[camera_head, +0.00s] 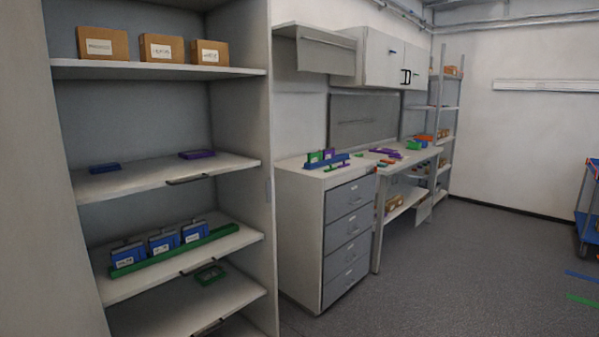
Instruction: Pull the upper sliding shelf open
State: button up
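An open grey cabinet stands at the left with several white shelves. The uppermost shelf with a dark front handle (190,180) appears to be the upper sliding shelf (130,184). A small blue tray (104,168) and a small purple tray (197,154) lie on it. Its front edge looks roughly in line with the fixed-looking shelf (160,70) above, though I cannot tell exactly how far in it sits. My gripper is not in view.
Lower shelves with handles hold blue boxes (164,243) in a green rack (178,250) and a green tray (210,275). Cardboard boxes (161,48) stand on top. A drawer unit (347,235) and workbench stand to the right. The grey floor (470,270) is open; a blue cart (585,228) stands far right.

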aim_at(137, 176)
jog(key=i+l+z, duration=0.2)
jog(key=z, duration=0.15)
jog(key=i+z, duration=0.4)
jog(key=i+l+u, duration=0.25)
jog(key=i+u, duration=0.2)
jog(key=i+l+u, duration=0.1)
jog(key=u, duration=0.3)
jog(key=i+l+u, duration=0.15)
jog(key=u, duration=0.25)
jog(key=i+l+u, duration=0.25)
jog(key=u, duration=0.15)
jog(key=i+l+u, duration=0.1)
jog(key=l+u, duration=0.15)
jog(key=u, duration=0.15)
jog(key=i+l+u, duration=0.2)
jog(key=l+u, duration=0.2)
jog(key=k+l, duration=0.05)
jog(key=l, duration=0.05)
